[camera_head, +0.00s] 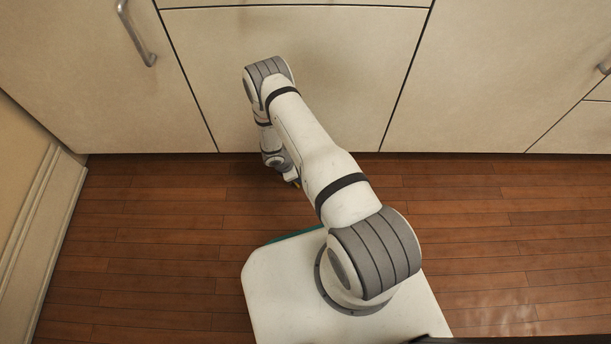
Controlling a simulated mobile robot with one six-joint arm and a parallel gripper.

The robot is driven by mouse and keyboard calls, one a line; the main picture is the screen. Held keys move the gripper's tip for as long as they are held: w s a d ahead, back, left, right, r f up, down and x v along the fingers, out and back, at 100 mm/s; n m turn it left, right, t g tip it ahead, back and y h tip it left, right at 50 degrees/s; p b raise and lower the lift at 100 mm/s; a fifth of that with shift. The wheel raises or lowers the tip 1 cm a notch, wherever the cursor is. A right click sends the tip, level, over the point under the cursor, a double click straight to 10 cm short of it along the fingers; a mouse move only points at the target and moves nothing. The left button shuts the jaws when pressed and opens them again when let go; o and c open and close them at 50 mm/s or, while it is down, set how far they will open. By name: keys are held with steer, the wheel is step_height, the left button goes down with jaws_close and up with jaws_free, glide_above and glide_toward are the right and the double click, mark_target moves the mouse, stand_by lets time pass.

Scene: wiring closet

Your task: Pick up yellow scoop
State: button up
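My gripper (292,180) is at the far end of my arm, low over the wooden floor and close to the front of the cabinets. It is small in the picture and mostly hidden by my own arm. A tiny yellow patch (297,184) shows at its tip. It may be part of the yellow scoop, but too little shows to tell its shape or whether the gripper holds it. No other yellow thing is in view. Whether the fingers are open or shut cannot be seen.
Cream cabinet fronts (300,40) run across the back, with a metal handle (136,33) at upper left. A baseboard and wall (40,220) stand at the left. The wooden floor (150,250) is clear to both sides. A teal edge (295,235) shows beside my base.

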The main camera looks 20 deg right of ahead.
steer(key=shift+r, duration=0.1)
steer(key=shift+c, duration=0.5)
jaws_close()
steer(key=shift+r, duration=0.1)
steer(key=shift+s+a+r+p, duration=0.15)
steer(key=shift+s+r+p, duration=0.25)
steer(key=shift+p, duration=0.2)
step_height(320, 180, up, 6)
steer(key=p, duration=0.3)
steer(key=s+a+p, duration=0.3)
steer(key=s, duration=0.6)
steer(key=s+a+p, duration=0.3)
steer(key=s, duration=0.6)
